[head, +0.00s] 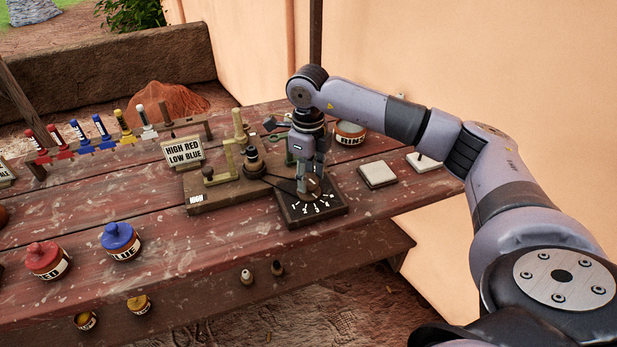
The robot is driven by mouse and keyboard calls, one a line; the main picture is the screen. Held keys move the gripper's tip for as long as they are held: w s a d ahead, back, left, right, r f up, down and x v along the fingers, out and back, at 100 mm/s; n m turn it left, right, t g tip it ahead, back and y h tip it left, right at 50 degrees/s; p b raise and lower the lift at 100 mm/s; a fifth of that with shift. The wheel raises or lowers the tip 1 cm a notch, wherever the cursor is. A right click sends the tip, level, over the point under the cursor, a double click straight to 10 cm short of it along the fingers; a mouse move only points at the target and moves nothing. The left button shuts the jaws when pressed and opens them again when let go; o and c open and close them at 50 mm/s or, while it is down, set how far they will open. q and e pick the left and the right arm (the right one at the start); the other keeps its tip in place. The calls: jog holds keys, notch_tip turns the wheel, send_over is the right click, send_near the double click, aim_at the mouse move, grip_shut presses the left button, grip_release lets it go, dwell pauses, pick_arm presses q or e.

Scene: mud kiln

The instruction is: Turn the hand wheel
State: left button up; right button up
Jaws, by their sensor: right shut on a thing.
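The hand wheel (315,187) is a small brown round piece on a dark square board (318,213) with white tick marks, at the right part of the red wooden table. My right gripper (308,186) points down over the board and is shut on the wheel. Its fingers hide part of the wheel. My left gripper is not in view.
A wooden stand (215,193) with dark round parts sits just left of the board. A sign (183,152) and a rack of coloured tools stand further left. A jar (349,134) and white tiles (377,174) lie right. Red (46,261) and blue (120,242) jars stand front left.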

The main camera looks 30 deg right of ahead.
aim_at(309, 179)
jog(key=n+b, duration=0.1)
jog(key=n, duration=0.3)
jog(key=shift+n, duration=0.3)
jog(key=n+b, duration=0.1)
jog(key=n, duration=0.3)
dwell(0.5)
jog(key=o, duration=1.2)
jog(key=shift+c, duration=0.2)
notch_tip(309, 179, up, 12)
